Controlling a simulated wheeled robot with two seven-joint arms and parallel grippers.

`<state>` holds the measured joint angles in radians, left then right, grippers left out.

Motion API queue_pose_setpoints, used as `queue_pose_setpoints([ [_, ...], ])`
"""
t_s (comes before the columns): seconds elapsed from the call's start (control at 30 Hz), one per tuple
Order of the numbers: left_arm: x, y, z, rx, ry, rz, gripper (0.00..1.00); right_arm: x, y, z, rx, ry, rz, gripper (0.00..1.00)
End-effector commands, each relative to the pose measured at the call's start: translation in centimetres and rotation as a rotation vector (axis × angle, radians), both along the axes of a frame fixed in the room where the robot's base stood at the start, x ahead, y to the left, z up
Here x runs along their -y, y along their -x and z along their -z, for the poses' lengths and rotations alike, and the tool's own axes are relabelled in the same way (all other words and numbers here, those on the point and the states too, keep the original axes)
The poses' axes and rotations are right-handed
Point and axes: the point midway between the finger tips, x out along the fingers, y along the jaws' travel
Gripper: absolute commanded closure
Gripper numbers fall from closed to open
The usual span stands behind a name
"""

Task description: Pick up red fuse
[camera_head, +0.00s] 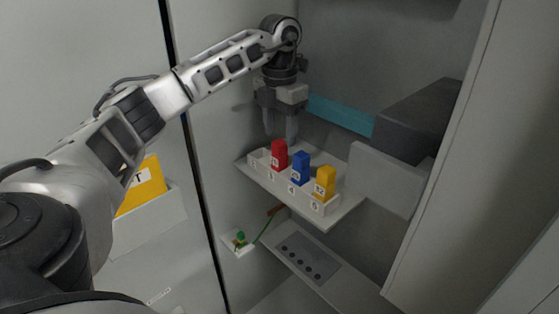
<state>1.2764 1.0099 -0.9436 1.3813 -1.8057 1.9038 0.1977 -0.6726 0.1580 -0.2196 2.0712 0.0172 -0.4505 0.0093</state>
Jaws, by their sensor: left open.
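The red fuse (279,154) stands upright in a white slotted holder (312,206) on a small shelf. A blue fuse (301,167) and a yellow fuse (324,182) stand in the same holder to its right. My left gripper (281,135) comes in from the left and points down, just above and behind the red fuse. Its jaws are open, and no fuse is seen held in them. The red fuse partly overlaps the fingertip area, so the exact gap to it is hard to tell. My right gripper is not in view.
A dark grey box (418,118) and a light grey panel (385,178) stand close on the right. A yellow item (143,188) sits in a white bin at left. Below are a plate with dark holes (307,259) and a small green item (240,239).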

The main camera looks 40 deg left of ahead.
Motion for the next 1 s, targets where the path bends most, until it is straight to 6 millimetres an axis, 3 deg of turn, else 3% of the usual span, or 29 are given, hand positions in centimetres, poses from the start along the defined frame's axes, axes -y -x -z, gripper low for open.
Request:
queue_pose_setpoints([
  [0.4, 0.2, 0.5, 5.0, -0.002, -0.001, 0.0, 0.49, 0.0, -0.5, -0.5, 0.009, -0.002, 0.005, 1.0],
  [0.67, 0.2, 0.5, 5.2, 0.0, -0.001, 0.0, 0.49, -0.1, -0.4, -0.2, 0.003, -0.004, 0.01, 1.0],
  [0.83, 0.2, 0.5, 5.2, 0.0, 0.0, 0.0, 0.95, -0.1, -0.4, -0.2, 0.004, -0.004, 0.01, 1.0],
  [1.0, 0.2, 0.5, 5.2, 0.0, 0.0, 0.0, 0.95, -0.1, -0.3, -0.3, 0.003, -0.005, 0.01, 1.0],
])
